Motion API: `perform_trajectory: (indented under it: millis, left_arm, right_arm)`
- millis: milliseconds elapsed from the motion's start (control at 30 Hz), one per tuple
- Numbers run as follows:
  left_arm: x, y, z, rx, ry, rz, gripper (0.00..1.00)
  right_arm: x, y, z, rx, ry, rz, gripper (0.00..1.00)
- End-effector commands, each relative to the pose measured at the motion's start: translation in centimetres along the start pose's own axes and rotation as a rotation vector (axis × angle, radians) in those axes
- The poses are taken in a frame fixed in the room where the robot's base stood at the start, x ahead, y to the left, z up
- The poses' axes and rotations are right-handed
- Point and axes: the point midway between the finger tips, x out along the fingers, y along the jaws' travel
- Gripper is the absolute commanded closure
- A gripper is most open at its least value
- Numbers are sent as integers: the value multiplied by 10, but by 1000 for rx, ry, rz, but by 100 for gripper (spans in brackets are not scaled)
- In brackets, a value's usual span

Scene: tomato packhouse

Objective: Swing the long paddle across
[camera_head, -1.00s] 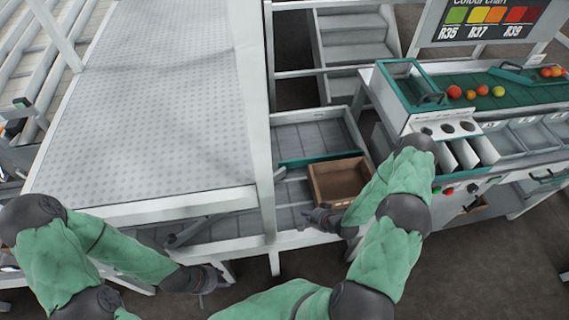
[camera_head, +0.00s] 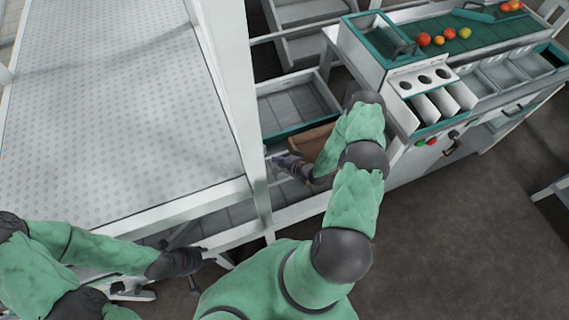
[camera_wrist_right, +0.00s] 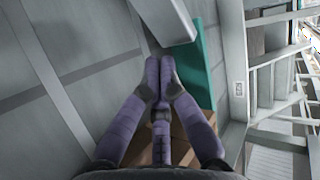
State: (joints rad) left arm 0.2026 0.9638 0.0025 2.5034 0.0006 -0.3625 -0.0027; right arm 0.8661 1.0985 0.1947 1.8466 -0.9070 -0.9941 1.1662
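A long teal paddle (camera_head: 290,132) lies across the low grey conveyor, along the edge of a brown box (camera_head: 305,145). In the right wrist view the paddle (camera_wrist_right: 203,62) stands just right of my fingertips, with a pale grey block (camera_wrist_right: 165,20) beyond them. My right gripper (camera_head: 283,164) is low over the conveyor, left of the box. In its wrist view the fingertips (camera_wrist_right: 163,68) are drawn together with nothing visible between them; contact with the paddle is unclear. My left gripper (camera_head: 193,265) is near the conveyor's front edge, away from the paddle; its fingers are too small to read.
A white post (camera_head: 237,100) stands left of my right gripper. A large dotted white table (camera_head: 115,110) fills the left. The sorting bench (camera_head: 400,75) with several tomatoes stands at the right. The floor (camera_head: 450,240) at lower right is clear.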

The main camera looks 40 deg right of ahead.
Motion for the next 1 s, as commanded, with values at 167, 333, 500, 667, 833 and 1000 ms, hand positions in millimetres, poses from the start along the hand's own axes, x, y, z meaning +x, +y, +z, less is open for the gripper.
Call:
perform_trajectory:
  millis: [167,333,500,667,833,1000]
  left_arm:
    - [5,-2,0,0,0,0,60]
    - [7,-3,0,0,0,0,60]
    - [8,-3,0,0,0,0,60]
    - [8,-3,0,0,0,0,60]
    - [8,-3,0,0,0,0,60]
    - [22,-8,-1,0,0,0,60]
  right_arm:
    - [28,-8,1,-3,-1,-2,100]
    - [42,-17,1,-1,-1,0,100]
    - [46,-20,0,0,1,0,100]
    - [46,-20,0,0,1,0,100]
    - [48,-21,0,-2,-1,-1,100]
    - [68,-29,-1,-22,-36,-8,100]
